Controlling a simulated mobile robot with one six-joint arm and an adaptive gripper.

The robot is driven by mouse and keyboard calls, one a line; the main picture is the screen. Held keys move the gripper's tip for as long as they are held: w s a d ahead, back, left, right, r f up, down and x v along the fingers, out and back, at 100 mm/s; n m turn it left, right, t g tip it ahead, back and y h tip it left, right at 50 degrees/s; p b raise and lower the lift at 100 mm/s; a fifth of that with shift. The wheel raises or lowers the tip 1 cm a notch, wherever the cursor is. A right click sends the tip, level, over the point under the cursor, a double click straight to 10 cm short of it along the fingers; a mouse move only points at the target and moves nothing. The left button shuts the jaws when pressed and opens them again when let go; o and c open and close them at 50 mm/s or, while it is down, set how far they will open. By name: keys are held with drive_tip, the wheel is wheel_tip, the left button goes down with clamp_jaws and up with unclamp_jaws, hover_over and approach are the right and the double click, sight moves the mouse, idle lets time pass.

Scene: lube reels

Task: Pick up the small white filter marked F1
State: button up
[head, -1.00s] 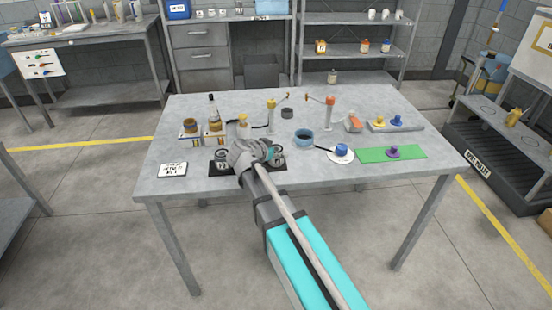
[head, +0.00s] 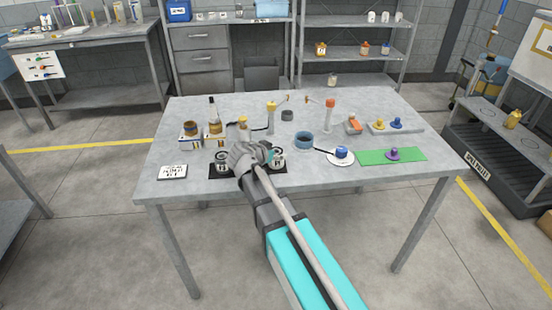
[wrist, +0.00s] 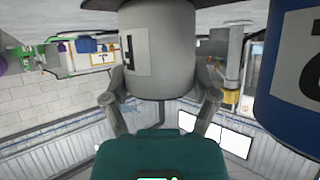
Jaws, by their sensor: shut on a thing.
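My gripper (wrist: 160,108) is shut on a small whitish-grey filter (wrist: 178,48) in the wrist view. One finger lies on each side of its body. Its white label is cut short by the view, showing one dark mark that I cannot read for sure. In the head view my gripper (head: 254,160) is over the black mat (head: 245,174) at the table's front, and its hand hides the held filter. Two labelled filters show on the mat, one left (head: 222,163) and one right (head: 278,159) of the hand. I cannot tell whether the held filter touches the mat.
A dark blue cylinder with a white label (wrist: 290,70) stands close on the right in the wrist view. Bottles (head: 213,122) stand behind left. A sign card (head: 173,171) lies left.

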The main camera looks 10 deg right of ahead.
drive_tip(key=shift+r, duration=0.15)
wheel_tip(320, 180, up, 10)
drive_tip(key=p, duration=1)
drive_tip(key=shift+d, duration=0.1)
idle(0.7)
